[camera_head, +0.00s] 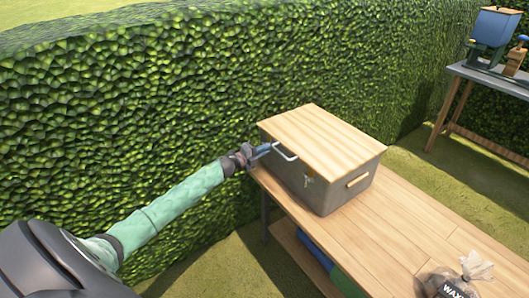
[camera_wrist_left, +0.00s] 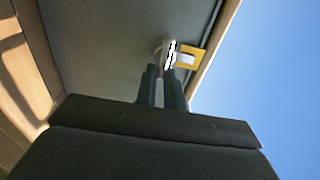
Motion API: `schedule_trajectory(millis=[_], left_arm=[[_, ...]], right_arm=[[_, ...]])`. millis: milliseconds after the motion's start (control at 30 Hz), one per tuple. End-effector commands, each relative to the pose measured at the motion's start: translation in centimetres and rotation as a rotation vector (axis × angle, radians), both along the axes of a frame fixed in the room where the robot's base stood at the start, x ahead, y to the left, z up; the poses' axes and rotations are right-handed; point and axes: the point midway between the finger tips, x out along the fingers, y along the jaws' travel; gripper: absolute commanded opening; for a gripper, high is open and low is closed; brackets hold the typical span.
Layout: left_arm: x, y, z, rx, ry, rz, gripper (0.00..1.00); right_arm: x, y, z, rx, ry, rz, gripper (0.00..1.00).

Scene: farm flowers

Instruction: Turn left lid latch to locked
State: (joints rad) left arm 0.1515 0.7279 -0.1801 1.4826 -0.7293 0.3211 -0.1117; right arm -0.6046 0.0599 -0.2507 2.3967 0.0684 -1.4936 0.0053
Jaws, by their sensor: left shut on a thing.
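A grey box (camera_head: 325,192) with a pale wooden lid (camera_head: 320,137) sits at the far end of a wooden bench. My left gripper (camera_head: 263,150) is at the upper left of the box's front face, just below the lid edge. In the left wrist view its two dark fingers (camera_wrist_left: 163,82) are close together on the left lid latch (camera_wrist_left: 170,52), a small silver piece beside a yellow plate (camera_wrist_left: 192,57). The fingers partly hide the latch, so its exact angle is hard to tell. Another brass latch (camera_head: 308,179) shows further right on the front face. My right gripper is out of view.
A wooden handle (camera_head: 357,180) is on the box's right end. The bench (camera_head: 390,225) is clear until a dark bag (camera_head: 447,284) at the near right. A tall hedge (camera_head: 120,110) stands close behind the box. A second table (camera_head: 490,80) holds a blue container.

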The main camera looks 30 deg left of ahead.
Motion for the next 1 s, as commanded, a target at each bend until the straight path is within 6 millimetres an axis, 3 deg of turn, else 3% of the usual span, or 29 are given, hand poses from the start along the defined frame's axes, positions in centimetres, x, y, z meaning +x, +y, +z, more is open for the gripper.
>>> schedule_trajectory(millis=[433, 467, 567, 1000], left_arm=[[0.06, 0.64, -0.03, 0.013, -0.002, 0.011, 0.00], [0.06, 0.65, -0.02, 0.013, -0.002, 0.011, 0.14], [0.06, 0.57, 0.02, 0.012, -0.003, 0.010, 0.32], [-0.71, 0.54, -0.06, 0.010, -0.004, 0.004, 0.32]], right_arm=[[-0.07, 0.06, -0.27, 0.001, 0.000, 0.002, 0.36], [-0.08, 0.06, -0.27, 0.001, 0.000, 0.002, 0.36], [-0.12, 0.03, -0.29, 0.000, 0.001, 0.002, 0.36], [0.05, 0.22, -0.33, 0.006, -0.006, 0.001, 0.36]])
